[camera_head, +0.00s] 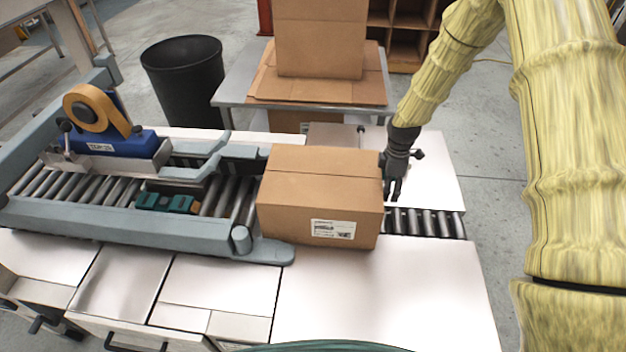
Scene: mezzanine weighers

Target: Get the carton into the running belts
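A brown cardboard carton (313,190) with a white label on its near face sits on the roller conveyor, its top flaps closed. Its left side is at the mouth of the case sealer (130,217), close to the ends of the grey side rails. A dark green belt unit (167,202) shows between the rails, left of the carton. My gripper (392,190) points down beside the carton's right side, very near or touching it; the contact is not clear. Its dark fingers are small and partly overlapped in view, so their opening is unclear.
Bare rollers (424,223) lie right of the carton. A tape head (95,108) with a tan roll stands over the sealer. Behind are a black bin (184,79) and a table (235,91) with stacked cardboard. The white front worktop (390,290) is clear.

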